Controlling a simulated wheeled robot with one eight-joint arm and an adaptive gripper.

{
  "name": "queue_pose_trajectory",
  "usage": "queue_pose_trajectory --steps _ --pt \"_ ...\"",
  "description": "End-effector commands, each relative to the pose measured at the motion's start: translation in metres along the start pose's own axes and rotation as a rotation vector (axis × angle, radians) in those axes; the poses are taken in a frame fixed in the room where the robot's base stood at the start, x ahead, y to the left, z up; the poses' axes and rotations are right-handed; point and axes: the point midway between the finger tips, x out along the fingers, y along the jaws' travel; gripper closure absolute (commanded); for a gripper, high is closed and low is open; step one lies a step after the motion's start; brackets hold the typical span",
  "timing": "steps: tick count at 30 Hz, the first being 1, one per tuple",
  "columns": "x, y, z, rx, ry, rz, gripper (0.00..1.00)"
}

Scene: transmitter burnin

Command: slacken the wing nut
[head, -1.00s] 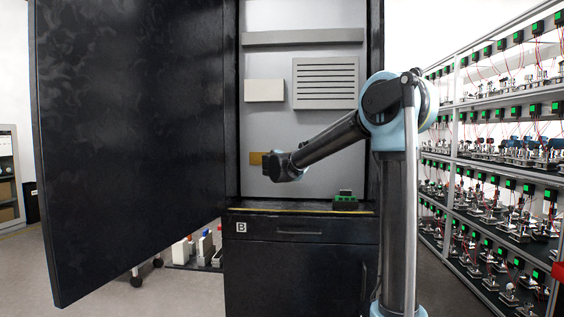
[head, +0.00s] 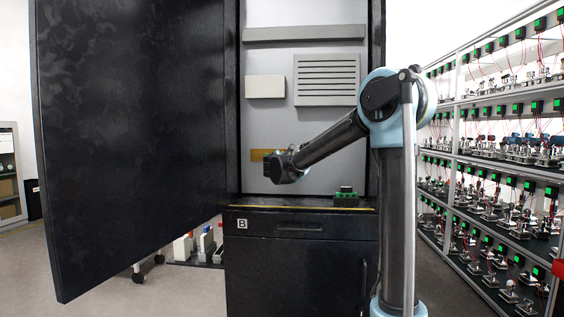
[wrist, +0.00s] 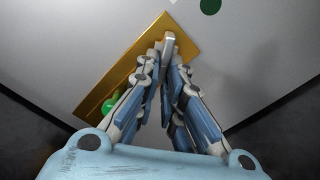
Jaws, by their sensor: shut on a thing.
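The brass plate (wrist: 122,84) is fixed on the pale grey panel and lies at a slant in the wrist view; it also shows in the head view (head: 257,154). My gripper (wrist: 166,54) is shut over the plate, its fingertips meeting around a small grey piece (wrist: 169,37) that looks like the wing nut. The fingers hide most of it, so its wings and thread cannot be made out. In the head view my gripper is mostly hidden by my wrist, close to the plate.
A green round thing (wrist: 110,104) sits on the plate beside my left finger. The large black cabinet door (head: 130,140) stands open at the left. A green block (head: 346,196) rests on the cabinet ledge. Shelves of devices (head: 500,150) stand at the right.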

Motion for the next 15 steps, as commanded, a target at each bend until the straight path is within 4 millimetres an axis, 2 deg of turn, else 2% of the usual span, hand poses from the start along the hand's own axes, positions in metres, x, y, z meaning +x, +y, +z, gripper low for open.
queue_pose_trajectory --steps 9,15 --pt "-0.0005 -0.007 0.0 -0.257 0.001 -0.002 1.0" --pt "-0.0004 -0.0091 0.0011 -0.37 0.001 -0.002 1.0"
